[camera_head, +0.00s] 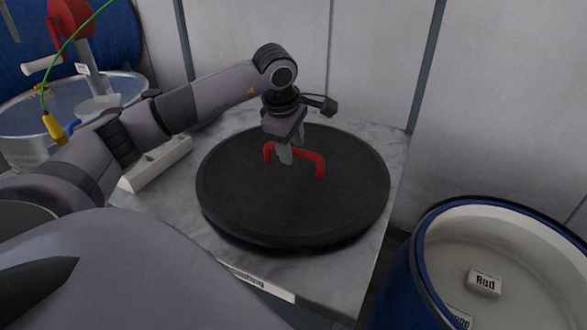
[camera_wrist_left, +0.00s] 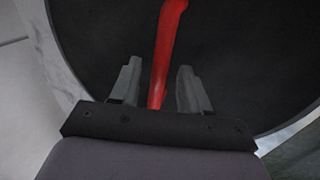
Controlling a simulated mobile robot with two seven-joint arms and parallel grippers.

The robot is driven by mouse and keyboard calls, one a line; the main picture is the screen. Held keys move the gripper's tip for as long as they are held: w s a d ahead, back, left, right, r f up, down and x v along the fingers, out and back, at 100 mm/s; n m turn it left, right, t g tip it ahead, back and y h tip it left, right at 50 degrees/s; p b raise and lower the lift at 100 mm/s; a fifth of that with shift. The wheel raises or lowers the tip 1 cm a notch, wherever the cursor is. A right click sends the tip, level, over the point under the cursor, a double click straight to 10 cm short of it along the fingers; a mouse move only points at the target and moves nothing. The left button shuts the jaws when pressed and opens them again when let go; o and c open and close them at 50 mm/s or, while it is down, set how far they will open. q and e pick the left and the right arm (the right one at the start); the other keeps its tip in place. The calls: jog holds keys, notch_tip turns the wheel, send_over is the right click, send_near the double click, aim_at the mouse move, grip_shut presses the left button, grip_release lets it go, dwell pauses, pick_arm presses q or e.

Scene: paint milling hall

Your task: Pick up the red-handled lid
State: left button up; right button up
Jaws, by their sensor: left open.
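The lid (camera_head: 290,205) is a large round black disc lying on a grey marbled table. Its red handle (camera_head: 319,163) is a raised bar near the middle of the disc. My left gripper (camera_head: 285,158) is at the handle from above, with its fingers pointing down. In the left wrist view the red handle (camera_wrist_left: 165,60) runs between the two open fingers (camera_wrist_left: 157,85), with a gap showing on each side. The lid's black surface (camera_wrist_left: 240,50) fills most of that view. My right gripper does not show.
The marbled table (camera_head: 378,230) has a white block-like holder (camera_head: 155,165) at its left. A metal vat (camera_head: 20,130) stands at the left. Grey wall panels (camera_head: 370,60) close off the back.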

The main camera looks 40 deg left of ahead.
pick_arm(q)
jog(key=shift+x, duration=1.15)
grip_shut()
jog(key=shift+w+r, duration=0.1)
dwell(0.4)
